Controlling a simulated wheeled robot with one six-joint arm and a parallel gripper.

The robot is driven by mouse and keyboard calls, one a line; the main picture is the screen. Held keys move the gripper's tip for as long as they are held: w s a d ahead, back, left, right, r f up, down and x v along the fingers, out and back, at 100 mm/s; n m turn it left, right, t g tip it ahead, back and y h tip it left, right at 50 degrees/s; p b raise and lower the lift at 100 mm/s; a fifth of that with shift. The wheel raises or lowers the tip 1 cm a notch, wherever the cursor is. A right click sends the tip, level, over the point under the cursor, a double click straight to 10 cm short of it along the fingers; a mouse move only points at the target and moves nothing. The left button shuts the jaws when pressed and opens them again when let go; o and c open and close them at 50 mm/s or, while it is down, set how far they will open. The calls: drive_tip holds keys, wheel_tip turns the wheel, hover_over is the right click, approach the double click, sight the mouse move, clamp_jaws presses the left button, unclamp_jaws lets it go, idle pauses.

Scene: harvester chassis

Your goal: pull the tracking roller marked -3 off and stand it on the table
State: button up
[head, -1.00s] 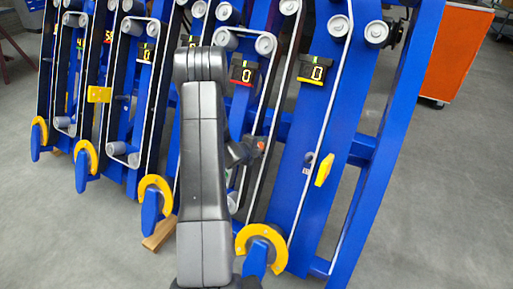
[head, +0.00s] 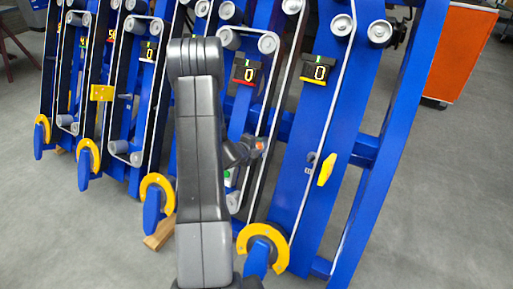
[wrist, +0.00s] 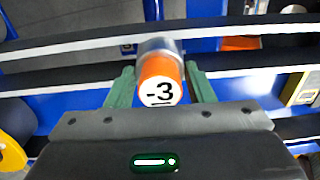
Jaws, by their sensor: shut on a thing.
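The tracking roller marked -3 (wrist: 161,92) has an orange body, a white end face with a black -3, and a grey part at its far end. In the wrist view my gripper (wrist: 159,74) has its two green fingers shut on it, one on each side. In the head view the roller's orange end (head: 260,145) shows small at my gripper (head: 252,150), in front of a blue panel. Whether the grey end still sits on its mount cannot be told. The table is in neither view.
Blue chassis panels with white belts, grey rollers and yellow guards (head: 263,246) fill the head view. A yellow handle (head: 326,169) sticks out right of my gripper. An orange cabinet (head: 459,52) stands at the back right. Grey floor (head: 440,200) is clear at right.

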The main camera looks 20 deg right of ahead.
drive_tip(key=v, duration=0.7)
drive_tip(key=shift+r, duration=0.3)
idle(1.0)
drive_tip(key=shift+a, duration=0.25)
idle(0.3)
drive_tip(key=s+a+r+n+t+y, duration=0.1)
drive_tip(key=a+n+y, duration=0.2)
drive_tip(key=a, duration=0.5)
drive_tip(key=a+r+n+t+y+p, duration=0.1)
drive_tip(key=a+r+n+t+y, duration=0.15)
drive_tip(key=a, duration=0.55)
drive_tip(key=s+a+n+t+y, duration=0.1)
drive_tip(key=a+n+y, duration=0.3)
drive_tip(key=a, duration=0.3)
wheel_tip(320, 180, up, 11)
drive_tip(key=w+p, duration=0.3)
drive_tip(key=p, duration=1.3)
drive_tip(key=s+f, duration=0.5)
drive_tip(key=f, duration=0.1)
drive_tip(key=shift+f, duration=0.15)
drive_tip(key=shift+a+h, duration=0.2)
drive_tip(key=shift+h, duration=0.05)
